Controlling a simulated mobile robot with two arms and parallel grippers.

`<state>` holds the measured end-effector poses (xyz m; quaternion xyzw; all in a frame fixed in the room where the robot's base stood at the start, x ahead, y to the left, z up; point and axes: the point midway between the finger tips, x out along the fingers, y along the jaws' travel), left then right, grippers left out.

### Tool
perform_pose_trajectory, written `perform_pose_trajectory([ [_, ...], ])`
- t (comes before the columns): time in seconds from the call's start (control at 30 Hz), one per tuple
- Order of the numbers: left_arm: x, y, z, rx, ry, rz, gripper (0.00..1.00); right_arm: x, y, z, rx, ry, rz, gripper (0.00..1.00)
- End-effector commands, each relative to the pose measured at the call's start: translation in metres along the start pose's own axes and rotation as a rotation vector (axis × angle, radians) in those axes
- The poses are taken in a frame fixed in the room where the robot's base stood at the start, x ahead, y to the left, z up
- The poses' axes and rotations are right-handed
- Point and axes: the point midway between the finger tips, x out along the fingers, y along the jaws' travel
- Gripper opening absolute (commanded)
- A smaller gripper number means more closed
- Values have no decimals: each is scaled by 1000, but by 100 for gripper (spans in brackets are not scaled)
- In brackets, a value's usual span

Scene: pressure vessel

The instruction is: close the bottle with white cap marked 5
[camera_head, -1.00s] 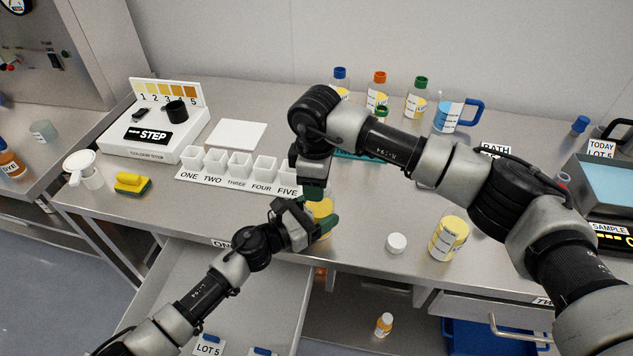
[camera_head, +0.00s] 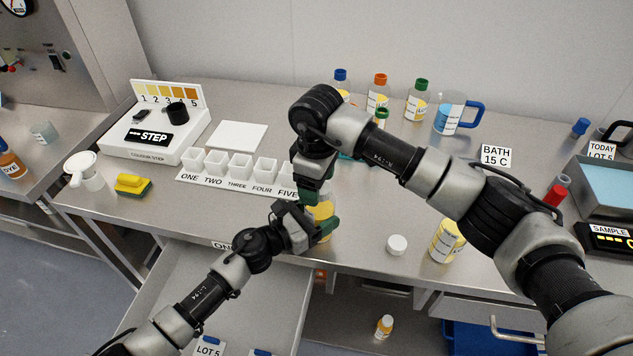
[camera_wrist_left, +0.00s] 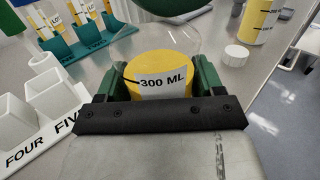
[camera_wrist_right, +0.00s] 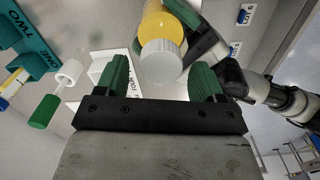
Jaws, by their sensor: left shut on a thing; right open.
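A clear bottle with yellow contents (camera_head: 322,211) stands upright at the bench's front edge; its label reads 300 ML in the left wrist view (camera_wrist_left: 163,82). My left gripper (camera_head: 318,226) is shut around its body. A white ribbed cap (camera_wrist_right: 162,62) sits at the bottle's top in the right wrist view. My right gripper (camera_wrist_right: 172,82) is open above the bottle, its green fingers on either side of the cap and apart from it. I cannot read any mark on this cap. Another white cap (camera_head: 397,245) lies on the bench to the right.
A second yellow bottle (camera_head: 447,240) stands right of the loose cap. White cups (camera_head: 240,166) labelled ONE to FIVE stand left of my grippers. Several capped bottles (camera_head: 378,92) and a blue-handled jug (camera_head: 450,114) stand behind. An open drawer (camera_head: 262,300) lies below the front edge.

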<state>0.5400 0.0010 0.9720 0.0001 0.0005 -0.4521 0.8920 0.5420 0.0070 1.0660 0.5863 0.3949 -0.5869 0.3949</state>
Motion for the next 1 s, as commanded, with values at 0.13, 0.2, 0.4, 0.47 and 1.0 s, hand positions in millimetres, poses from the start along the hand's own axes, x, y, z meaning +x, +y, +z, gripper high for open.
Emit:
perform_pose_trajectory([
  [0.13,0,0,0,-1,1,0,1,-21,0,-1,-1,5,1,68],
  [0.2,0,0,0,0,1,0,1,-30,0,-1,-1,3,1,68],
  [0.4,0,0,0,0,1,1,1,-41,0,0,-1,2,1,68],
  [0.47,0,0,0,0,1,0,1,-41,0,0,-1,2,1,68],
  [1.0,0,0,0,0,1,1,1,-46,-1,-2,-437,3,8,66],
])
